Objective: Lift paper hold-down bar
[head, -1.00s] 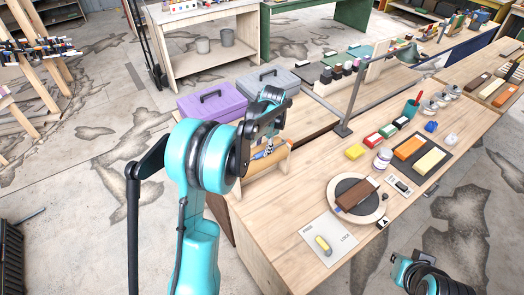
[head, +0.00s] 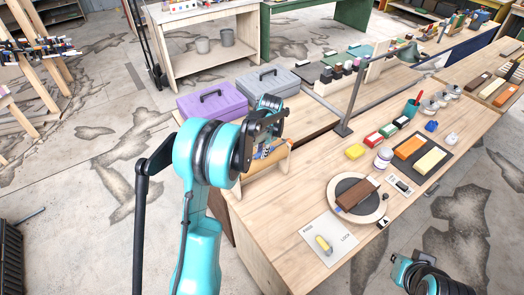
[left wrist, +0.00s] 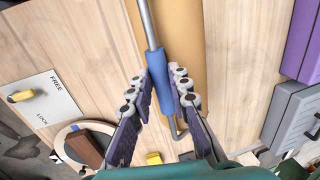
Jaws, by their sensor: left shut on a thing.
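The hold-down bar (left wrist: 148,24) is a thin grey metal rod with a blue grip sleeve (left wrist: 158,78) and a bent lower end. In the left wrist view it runs over a tan strip (left wrist: 186,35) that looks like paper. My left gripper (left wrist: 162,98) has its two padded fingers on either side of the blue sleeve and is shut on it. In the head view my left gripper (head: 262,152) is at the wooden holder (head: 279,171) on the near bench's left end, and my wrist hides most of the bar. Only part of my right arm shows at the lower right; its fingers do not show.
Purple (head: 211,102) and grey (head: 268,83) toolboxes stand behind the holder. A FREE/LOCK plate (head: 337,252) and a round board (head: 333,204) with a brown block (head: 360,194) lie to the right. A thin post (head: 354,98) rises from the bench.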

